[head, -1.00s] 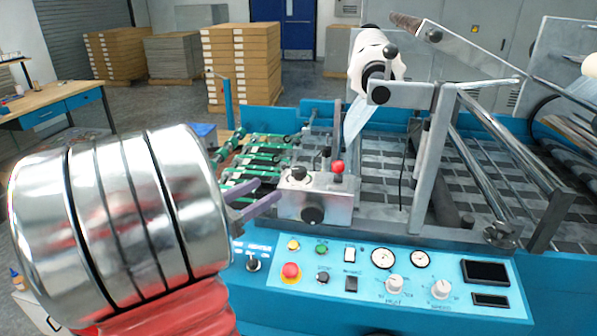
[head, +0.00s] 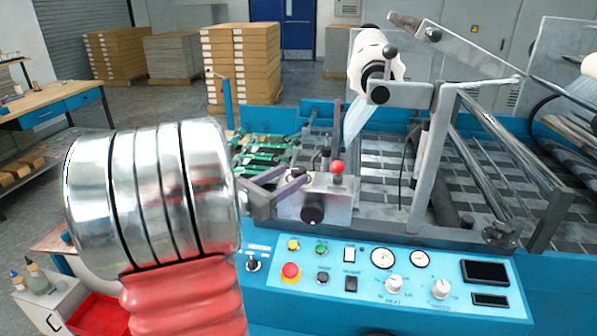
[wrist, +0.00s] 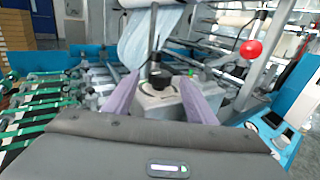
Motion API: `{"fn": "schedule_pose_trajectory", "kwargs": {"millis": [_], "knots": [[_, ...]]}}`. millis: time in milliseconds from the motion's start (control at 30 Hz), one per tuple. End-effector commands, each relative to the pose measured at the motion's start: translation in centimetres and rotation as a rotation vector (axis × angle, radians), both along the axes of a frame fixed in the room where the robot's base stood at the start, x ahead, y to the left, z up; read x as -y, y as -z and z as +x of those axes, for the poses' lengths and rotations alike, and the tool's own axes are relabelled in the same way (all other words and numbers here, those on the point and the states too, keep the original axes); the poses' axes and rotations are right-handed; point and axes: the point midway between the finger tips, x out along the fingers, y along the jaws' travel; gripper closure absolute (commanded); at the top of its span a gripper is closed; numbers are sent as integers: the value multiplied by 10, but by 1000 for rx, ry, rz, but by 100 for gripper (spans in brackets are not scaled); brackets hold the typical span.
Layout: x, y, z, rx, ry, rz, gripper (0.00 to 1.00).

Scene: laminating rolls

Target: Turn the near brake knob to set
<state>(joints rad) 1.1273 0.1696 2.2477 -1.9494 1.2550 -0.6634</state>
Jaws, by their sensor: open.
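A grey metal box (head: 336,208) stands at the near side of the machine. It has a large black knob (head: 312,208) on its front face, and a red ball-topped lever (head: 338,167) rises from it. My gripper (head: 293,184) is at the box's left side, its two purple-grey fingers apart and pointing at it. In the wrist view a black knob (wrist: 158,78) on top of the box shows between the open fingertips. I cannot tell whether the fingers touch it. No label marks which knob is the brake knob, and the setting cannot be read.
The blue control panel (head: 450,305) with an emergency button (head: 290,271) and dials lies just below my gripper. Green belts (head: 262,160) run behind it. A white roll (head: 372,55) and steel frame stand above right. A workbench (head: 50,98) is at far left.

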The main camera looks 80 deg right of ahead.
Motion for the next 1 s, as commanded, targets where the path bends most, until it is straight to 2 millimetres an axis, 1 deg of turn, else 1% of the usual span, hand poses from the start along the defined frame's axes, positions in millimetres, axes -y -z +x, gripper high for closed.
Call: {"fn": "schedule_pose_trajectory", "kwargs": {"millis": [100,300,433,700,1000], "knots": [[14,0,-12,0,4,0,49],[31,0,-24,0,2,0,49],[35,0,-27,1,1,1,49],[36,0,-27,0,0,0,49],[36,0,-27,0,0,0,71]]}}
